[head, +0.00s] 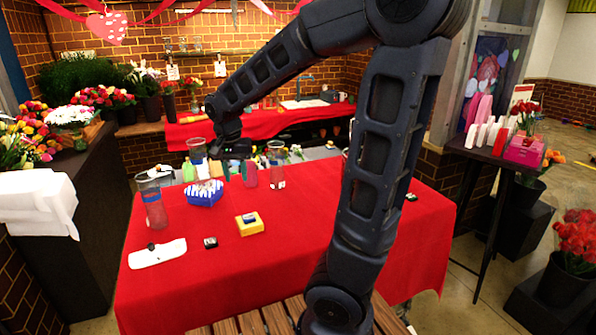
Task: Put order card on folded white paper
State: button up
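A flat white piece (157,253), which looks like the folded white paper, lies at the front left of the red-covered table. A small dark object sits on its upper edge. A small black item with a pale top (210,243) lies just to its right, apart from it. I cannot tell whether this is the order card; no card is clearly readable. My gripper (236,168) hangs over the back of the table, behind the yellow box and well away from the white piece. Its fingers are small and dark, so its opening and any held thing are unclear.
A yellow box (249,224), a blue striped box (204,194) and clear tumblers (154,205) stand on the red table (290,265). The table's front middle is clear. My arm hides part of the right side.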

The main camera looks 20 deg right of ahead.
jog(key=s+d+r+n+t, duration=0.1)
jog(key=s+d+r+n, duration=0.1)
jog(key=s+d, duration=0.5)
jog(key=s+d+r+n+t, duration=0.2)
jog(key=s+d+r, duration=0.1)
jog(key=s+d, duration=0.3)
jog(key=shift+s+d+t+y, duration=0.3)
jog(key=shift+s+d+y, duration=0.1)
jog(key=shift+s, duration=0.55)
